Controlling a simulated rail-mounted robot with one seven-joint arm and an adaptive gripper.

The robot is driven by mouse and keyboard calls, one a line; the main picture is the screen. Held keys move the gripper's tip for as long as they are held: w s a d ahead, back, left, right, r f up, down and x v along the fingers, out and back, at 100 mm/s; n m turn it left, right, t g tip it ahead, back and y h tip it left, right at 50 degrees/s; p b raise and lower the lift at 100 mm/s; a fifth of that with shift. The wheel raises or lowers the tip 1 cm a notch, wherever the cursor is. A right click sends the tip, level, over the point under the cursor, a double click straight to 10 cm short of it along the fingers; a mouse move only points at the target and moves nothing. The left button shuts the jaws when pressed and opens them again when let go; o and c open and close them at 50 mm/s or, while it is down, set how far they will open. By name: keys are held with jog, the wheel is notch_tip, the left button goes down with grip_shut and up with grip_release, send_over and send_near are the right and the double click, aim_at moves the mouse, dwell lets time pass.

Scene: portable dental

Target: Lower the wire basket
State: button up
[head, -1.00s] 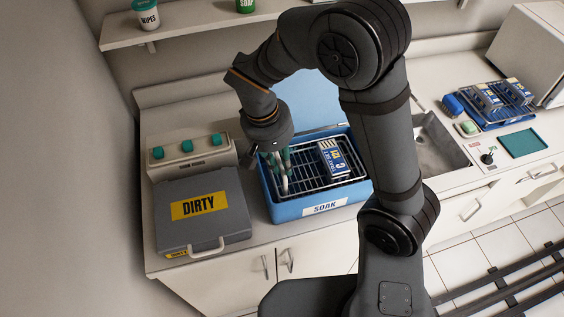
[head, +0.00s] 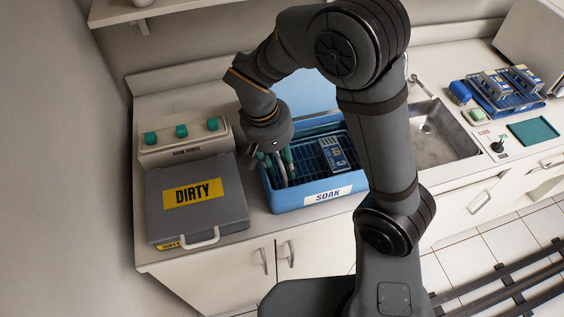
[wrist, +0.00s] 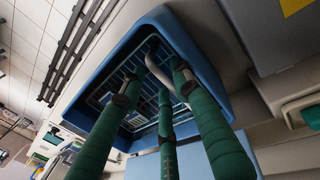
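The wire basket (head: 308,172) sits down inside the blue SOAK tub (head: 290,204), its top below the tub's rim and its wires tinted blue. A blue and white labelled cassette (head: 334,154) lies in it on the right. My gripper (head: 277,170) reaches down into the tub's left side, fingers closed about the basket's bent metal handle. The wrist view shows the green fingers (wrist: 155,82) around this handle (wrist: 154,58), with the basket grid (wrist: 140,108) behind them. Their exact contact is partly hidden.
A grey DIRTY case (head: 195,205) stands close on the tub's left, with a box with teal knobs (head: 182,143) behind it. The tub's raised blue lid (head: 310,95) is behind. A sink (head: 440,135) and a blue rack with cassettes (head: 505,95) are to the right.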

jog(key=shift+r, duration=0.15)
jog(key=shift+w+a+r, duration=0.1)
jog(key=shift+r, duration=0.2)
jog(key=r, duration=0.3)
jog(key=a+r, duration=0.1)
jog(key=r, duration=0.3)
jog(key=a+r, duration=0.1)
jog(key=r, duration=0.3)
jog(key=shift+s, duration=0.35)
jog(key=shift+f, duration=0.1)
jog(key=f, duration=0.4)
jog(key=d+f, duration=0.1)
jog(key=f, duration=0.3)
jog(key=d+f, duration=0.1)
jog(key=f, duration=0.2)
jog(key=shift+w+d+f, duration=0.2)
jog(key=shift+d+f, duration=0.05)
jog(key=shift+f, duration=0.15)
notch_tip(320, 180, up, 5)
jog(key=p, duration=0.5)
jog(key=shift+w+a, duration=0.1)
jog(key=shift+a, duration=0.05)
